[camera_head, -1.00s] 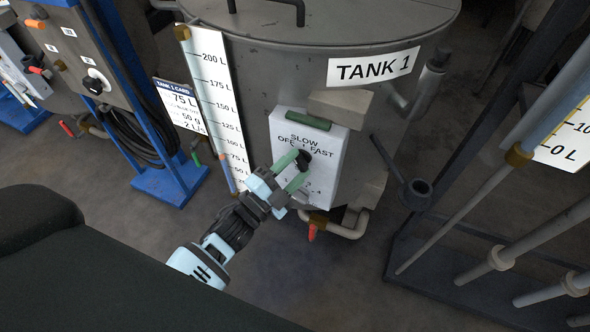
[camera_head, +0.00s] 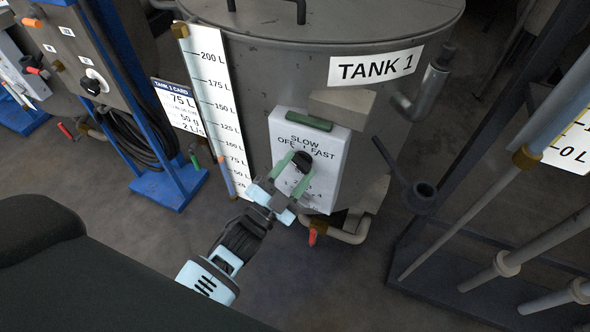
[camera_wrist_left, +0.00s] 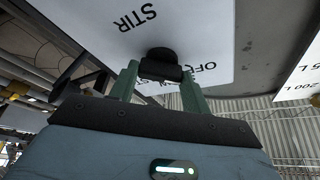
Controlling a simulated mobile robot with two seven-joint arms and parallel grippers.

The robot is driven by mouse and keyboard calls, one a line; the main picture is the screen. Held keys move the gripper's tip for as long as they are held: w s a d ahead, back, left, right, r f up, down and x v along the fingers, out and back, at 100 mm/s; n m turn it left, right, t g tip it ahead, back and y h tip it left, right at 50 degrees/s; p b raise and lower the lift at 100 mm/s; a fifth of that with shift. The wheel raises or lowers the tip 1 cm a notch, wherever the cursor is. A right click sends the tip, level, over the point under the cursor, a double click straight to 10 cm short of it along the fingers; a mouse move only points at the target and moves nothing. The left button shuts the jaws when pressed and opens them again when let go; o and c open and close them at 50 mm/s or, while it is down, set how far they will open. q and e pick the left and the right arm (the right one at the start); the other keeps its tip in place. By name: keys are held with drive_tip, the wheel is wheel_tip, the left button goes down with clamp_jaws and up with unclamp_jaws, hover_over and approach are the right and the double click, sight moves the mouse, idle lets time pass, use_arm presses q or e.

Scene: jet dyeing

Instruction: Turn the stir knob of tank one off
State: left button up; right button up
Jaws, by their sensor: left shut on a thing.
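Tank one (camera_head: 375,105) is the large grey tank with the TANK 1 label. A white control panel (camera_head: 325,150) on its front carries the words OFF, SLOW and FAST. The black stir knob (camera_head: 302,160) sits on this panel, and it also shows in the left wrist view (camera_wrist_left: 161,62) beside the word STIR. My left gripper (camera_head: 293,168) has its green fingers shut on the knob, one on each side. The knob's exact pointing direction is partly hidden by the fingers. My right gripper is not in view.
A level scale (camera_head: 208,105) and a tank card (camera_head: 178,105) stand left of the panel. A pipe with a red-handled valve (camera_head: 313,236) lies below it. A blue-framed cabinet (camera_head: 95,70) is at left, and a dark rack with pipes (camera_head: 470,265) at right.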

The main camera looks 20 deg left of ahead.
use_arm(q)
drive_tip(key=o, duration=1)
drive_tip(key=shift+s, duration=0.1)
drive_tip(key=v, duration=0.7)
drive_tip(key=shift+s, duration=0.3)
drive_tip(key=shift+a+f, duration=0.1)
drive_tip(key=shift+f, duration=0.15)
